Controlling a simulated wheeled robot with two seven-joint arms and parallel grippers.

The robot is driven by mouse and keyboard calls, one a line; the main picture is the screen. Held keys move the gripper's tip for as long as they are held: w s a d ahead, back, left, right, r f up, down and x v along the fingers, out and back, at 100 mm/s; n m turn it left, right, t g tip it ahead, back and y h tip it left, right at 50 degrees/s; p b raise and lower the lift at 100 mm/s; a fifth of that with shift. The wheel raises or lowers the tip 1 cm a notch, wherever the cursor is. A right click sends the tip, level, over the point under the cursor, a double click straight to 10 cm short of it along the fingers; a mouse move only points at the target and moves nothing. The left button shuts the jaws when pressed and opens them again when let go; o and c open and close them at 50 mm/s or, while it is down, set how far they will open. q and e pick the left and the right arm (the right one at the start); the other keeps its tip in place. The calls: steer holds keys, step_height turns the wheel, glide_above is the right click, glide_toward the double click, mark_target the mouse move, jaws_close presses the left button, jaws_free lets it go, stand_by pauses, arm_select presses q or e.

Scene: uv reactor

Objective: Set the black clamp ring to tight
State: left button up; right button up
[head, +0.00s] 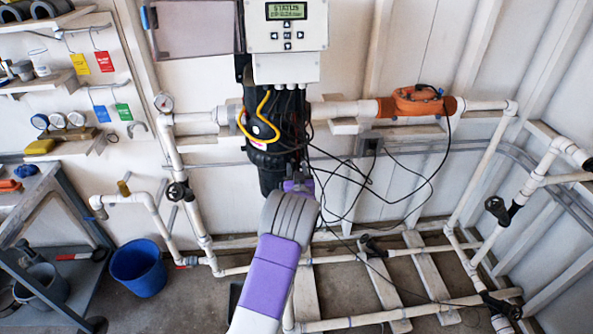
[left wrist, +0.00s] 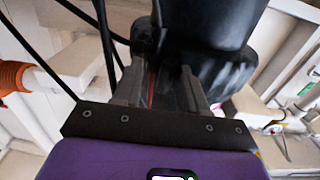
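The black cylindrical reactor (head: 270,176) stands upright against the wall in the head view, below the grey control box. The black clamp ring (head: 265,146) seems to be the band around it, partly behind cables. In the left wrist view a large rounded black body (left wrist: 212,30) fills the top. My left gripper (head: 299,184) is at the reactor's lower right side. In the left wrist view its two fingers (left wrist: 163,85) stand apart on either side of a dark part with a thin red line. Whether they press on it is unclear. My right gripper is not in view.
Black and yellow cables (head: 262,118) hang beside the reactor. White pipes (head: 345,110) and an orange fitting (head: 417,103) run along the wall. A blue bucket (head: 138,268) and a grey cart (head: 60,190) stand at left. Wooden slats lie on the floor.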

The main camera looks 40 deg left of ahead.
arm_select(q)
steer(key=shift+a+r, duration=0.35)
steer(key=shift+r, duration=0.1)
steer(key=p+v, duration=0.1)
steer(key=v, duration=0.7)
steer(key=shift+d+f, duration=0.2)
steer(key=shift+f, duration=0.2)
steer(key=shift+w, duration=0.1)
